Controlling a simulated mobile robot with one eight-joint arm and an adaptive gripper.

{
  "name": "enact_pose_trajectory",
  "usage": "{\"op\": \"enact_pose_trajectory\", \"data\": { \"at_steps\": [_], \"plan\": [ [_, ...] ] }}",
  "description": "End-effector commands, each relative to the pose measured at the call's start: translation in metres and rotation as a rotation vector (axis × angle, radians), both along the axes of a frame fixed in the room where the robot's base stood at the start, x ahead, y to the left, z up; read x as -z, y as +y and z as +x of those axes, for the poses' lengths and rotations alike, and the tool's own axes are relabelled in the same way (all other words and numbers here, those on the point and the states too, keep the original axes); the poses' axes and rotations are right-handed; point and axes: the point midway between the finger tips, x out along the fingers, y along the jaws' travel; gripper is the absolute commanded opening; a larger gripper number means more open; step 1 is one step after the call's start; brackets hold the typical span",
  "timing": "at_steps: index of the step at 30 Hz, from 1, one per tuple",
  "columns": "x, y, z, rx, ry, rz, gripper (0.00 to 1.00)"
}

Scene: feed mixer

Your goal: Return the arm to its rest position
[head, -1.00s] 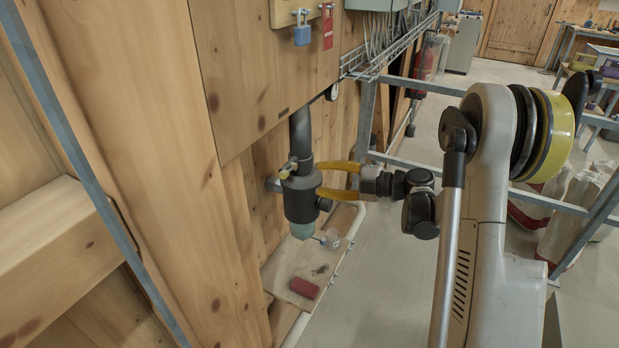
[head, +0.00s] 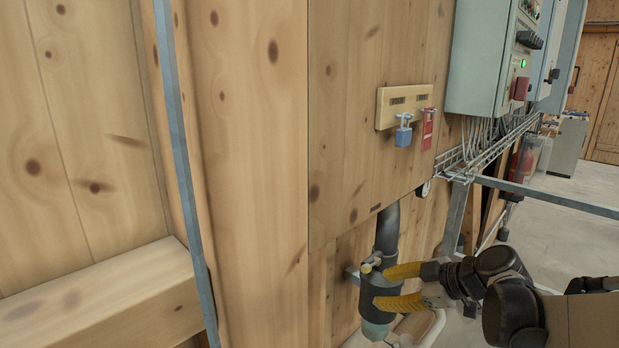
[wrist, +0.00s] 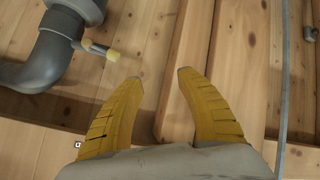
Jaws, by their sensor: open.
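My gripper (head: 384,288) has two yellow fingers. In the head view it is low right of centre, its fingertips overlapping the dark pipe fitting (head: 379,312) under the wall panel. In the wrist view my gripper (wrist: 160,77) is open, with nothing between the fingers and bare wood beyond. There the grey pipe (wrist: 48,62) and a valve handle with a yellowish tip (wrist: 100,49) lie up and left of the fingers, apart from them. Part of my arm shows at the lower right of the head view; the rest is out of frame.
Grey-green control boxes (head: 482,60) and a wire cable tray (head: 490,145) are to the right. A metal rail (head: 550,196) crosses nearby. Open floor (head: 575,240) shows at the right.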

Motion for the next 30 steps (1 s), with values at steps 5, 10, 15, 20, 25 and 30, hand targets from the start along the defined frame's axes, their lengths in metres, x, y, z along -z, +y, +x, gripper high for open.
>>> {"op": "enact_pose_trajectory", "data": {
  "at_steps": [5, 10, 15, 20, 25, 30],
  "plan": [
    [-0.010, 0.017, -0.061, 0.259, 0.249, 0.005, 0.44],
    [-0.012, 0.017, -0.121, 0.553, 0.400, 0.022, 0.44],
    [-0.009, 0.007, -0.174, 0.841, 0.458, 0.067, 0.44],
    [-0.004, -0.006, -0.205, 1.035, 0.454, 0.129, 0.44],
    [-0.002, -0.012, -0.218, 1.126, 0.441, 0.171, 0.44],
    [-0.003, -0.014, -0.219, 1.138, 0.439, 0.178, 0.44]
  ]
}}
